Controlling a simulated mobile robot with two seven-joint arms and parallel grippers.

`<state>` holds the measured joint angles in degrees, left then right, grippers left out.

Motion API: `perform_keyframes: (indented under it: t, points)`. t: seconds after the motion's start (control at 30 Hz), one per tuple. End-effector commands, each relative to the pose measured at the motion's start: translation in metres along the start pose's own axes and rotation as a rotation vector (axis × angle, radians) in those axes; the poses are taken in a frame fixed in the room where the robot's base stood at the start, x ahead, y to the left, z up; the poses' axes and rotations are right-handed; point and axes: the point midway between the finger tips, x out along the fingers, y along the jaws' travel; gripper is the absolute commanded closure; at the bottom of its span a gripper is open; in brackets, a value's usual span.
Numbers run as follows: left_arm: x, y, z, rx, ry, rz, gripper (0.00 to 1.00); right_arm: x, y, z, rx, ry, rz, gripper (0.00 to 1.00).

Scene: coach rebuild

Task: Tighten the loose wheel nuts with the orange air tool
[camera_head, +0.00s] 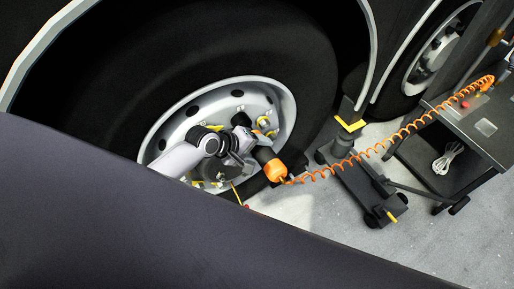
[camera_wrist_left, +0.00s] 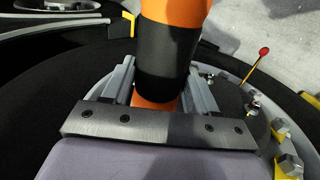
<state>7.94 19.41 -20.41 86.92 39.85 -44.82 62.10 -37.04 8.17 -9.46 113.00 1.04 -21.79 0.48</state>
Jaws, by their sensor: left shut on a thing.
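My left gripper (camera_head: 240,143) is shut on the orange air tool (camera_head: 275,169), in front of the wheel (camera_head: 286,92) at its hub. In the left wrist view the orange and black tool (camera_wrist_left: 168,60) stands between the two gripper fingers (camera_wrist_left: 158,88). Several wheel nuts show there, some on yellow markers, such as the nut (camera_wrist_left: 290,165) at lower right. Yellow markers and a nut (camera_head: 265,121) also show at the hub in the head view. The tool's tip is hidden, so I cannot tell whether it sits on a nut. My right gripper is not in view.
A coiled orange hose (camera_head: 385,142) runs from the tool to a dark cart (camera_head: 481,132) at right. A jack (camera_head: 360,185) with yellow parts stands beside the wheel. A red-tipped rod (camera_wrist_left: 264,52) rises near the hub. Grey floor (camera_head: 420,235) is clear at lower right.

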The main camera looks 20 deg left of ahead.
Motion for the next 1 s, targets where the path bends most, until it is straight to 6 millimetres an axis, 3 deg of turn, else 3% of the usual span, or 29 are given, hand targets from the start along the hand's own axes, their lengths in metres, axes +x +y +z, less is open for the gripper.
perform_keyframes:
  t: [0.03,0.27,1.0]
  points:
    - [-0.003,0.006,-0.008,0.003,0.018,0.015,1.00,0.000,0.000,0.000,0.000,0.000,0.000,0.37]
    - [-0.004,0.007,-0.005,0.002,0.017,0.015,1.00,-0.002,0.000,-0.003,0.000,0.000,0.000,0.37]
    - [-0.003,0.007,0.044,-0.001,0.004,0.011,1.00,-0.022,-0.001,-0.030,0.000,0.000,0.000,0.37]
